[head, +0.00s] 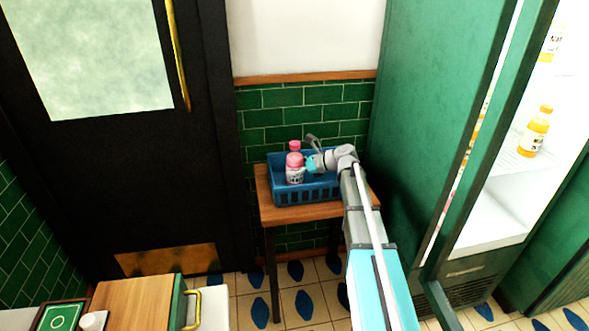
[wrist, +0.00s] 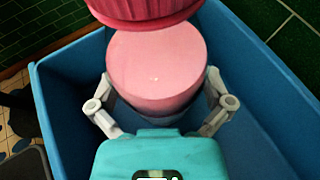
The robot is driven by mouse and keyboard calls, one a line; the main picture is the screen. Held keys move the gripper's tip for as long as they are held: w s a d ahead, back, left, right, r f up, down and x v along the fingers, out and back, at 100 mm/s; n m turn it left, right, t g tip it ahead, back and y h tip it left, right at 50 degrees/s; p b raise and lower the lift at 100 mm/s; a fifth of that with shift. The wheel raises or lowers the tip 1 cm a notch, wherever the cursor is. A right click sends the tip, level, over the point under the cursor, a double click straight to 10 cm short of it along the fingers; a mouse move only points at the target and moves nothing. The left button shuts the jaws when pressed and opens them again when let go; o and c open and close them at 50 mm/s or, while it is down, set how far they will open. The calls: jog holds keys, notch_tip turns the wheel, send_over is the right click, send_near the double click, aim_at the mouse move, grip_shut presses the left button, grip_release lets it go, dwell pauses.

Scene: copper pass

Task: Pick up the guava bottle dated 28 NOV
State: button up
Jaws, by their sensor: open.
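A pink bottle (head: 294,165) with a pink cap stands upright in a blue crate (head: 305,190) on a small wooden table. Its label is too small to read in the head view. In the wrist view the bottle (wrist: 158,68) fills the middle, with its darker pink cap at the top edge and its label hidden. My gripper (head: 312,163) is at the bottle's right side in the head view. In the wrist view my gripper (wrist: 160,98) is open, with one finger on each side of the bottle; the fingertips are partly hidden, so contact cannot be told.
The wooden table (head: 268,212) stands against green tiles. At the right an open fridge holds an orange bottle (head: 534,132) on a shelf. A dark door (head: 130,170) is at the left.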

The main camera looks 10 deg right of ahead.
jog(key=c, duration=1.1)
jog(key=shift+r, duration=0.1)
notch_tip(320, 180, up, 3)
jog(key=p, duration=0.3)
jog(key=shift+f, duration=0.2)
jog(key=s+d+r+p, duration=0.8)
jog(key=s+r+p, duration=0.2)
jog(key=s, duration=0.1)
jog(key=shift+s, duration=0.25)
jog(key=shift+r, duration=0.1)
